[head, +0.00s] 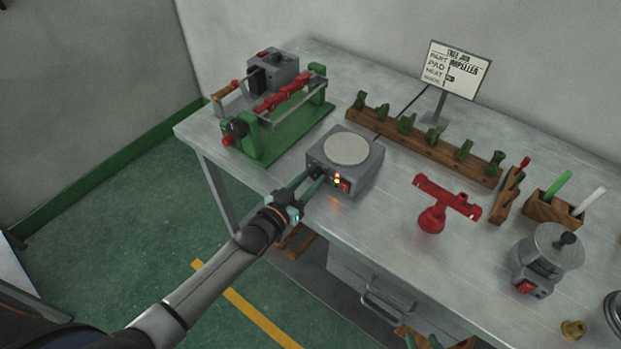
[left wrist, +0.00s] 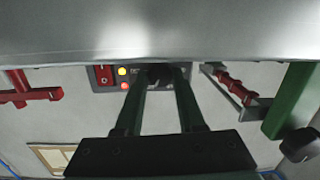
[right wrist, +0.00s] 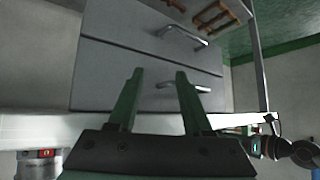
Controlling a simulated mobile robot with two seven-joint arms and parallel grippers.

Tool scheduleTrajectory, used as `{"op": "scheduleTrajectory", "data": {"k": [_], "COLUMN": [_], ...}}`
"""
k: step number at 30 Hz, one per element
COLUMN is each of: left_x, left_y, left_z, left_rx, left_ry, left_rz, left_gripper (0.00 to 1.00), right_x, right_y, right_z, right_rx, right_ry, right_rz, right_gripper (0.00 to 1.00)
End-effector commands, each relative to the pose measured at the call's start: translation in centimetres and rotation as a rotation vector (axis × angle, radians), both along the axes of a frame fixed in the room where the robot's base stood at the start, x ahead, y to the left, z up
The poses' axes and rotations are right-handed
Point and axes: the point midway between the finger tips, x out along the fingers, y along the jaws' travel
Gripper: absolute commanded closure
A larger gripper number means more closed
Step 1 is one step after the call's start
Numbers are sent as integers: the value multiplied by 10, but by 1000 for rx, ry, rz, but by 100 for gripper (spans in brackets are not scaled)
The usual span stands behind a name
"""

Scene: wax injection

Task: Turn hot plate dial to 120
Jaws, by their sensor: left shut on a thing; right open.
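The hot plate (head: 357,172) is a grey box with a round pale top, standing near the front edge of the table. Its front carries a black dial (left wrist: 157,76), small lit lamps (left wrist: 122,78) and a red switch (left wrist: 103,75). My left gripper (head: 312,175) reaches the front of the hot plate and is shut on the dial, with one finger on each side of it in the left wrist view. The dial's scale and pointer are too small or hidden to read. My right gripper (right wrist: 155,75) is open and empty, outside the head view.
A green injection machine (head: 270,130) stands left of the hot plate. A red T-shaped stand (head: 433,222) is to the right, and a wooden rack (head: 430,150) with green pieces lies behind. A grey pot (head: 545,255) stands far right. Drawers (right wrist: 145,55) sit below the tabletop.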

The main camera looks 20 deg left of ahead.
Motion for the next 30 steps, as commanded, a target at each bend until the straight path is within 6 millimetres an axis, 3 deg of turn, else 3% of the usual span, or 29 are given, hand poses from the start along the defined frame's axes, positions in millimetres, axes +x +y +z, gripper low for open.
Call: {"op": "scheduleTrajectory", "data": {"k": [14, 15, 17, 26, 30], "left_x": [0, 0, 0, -1, -12], "left_y": [0, 0, 0, 1, 4], "left_z": [0, 0, 0, 0, -1], "left_rx": [10, 10, 10, 11, 10], "left_ry": [-4, -4, -4, -3, -3], "left_rz": [1, 1, 1, 0, 1], "left_gripper": [100, 57, 51, 49, 49], "right_x": [0, 0, 0, 0, 0], "right_y": [0, 0, 0, 0, 0], "right_z": [0, 0, 0, 0, -2], "right_rx": [0, 0, 0, 0, 0], "right_ry": [0, 0, 0, 0, 0], "right_rz": [0, 0, 0, 0, 0], "right_gripper": [50, 50, 50, 50, 50]}}
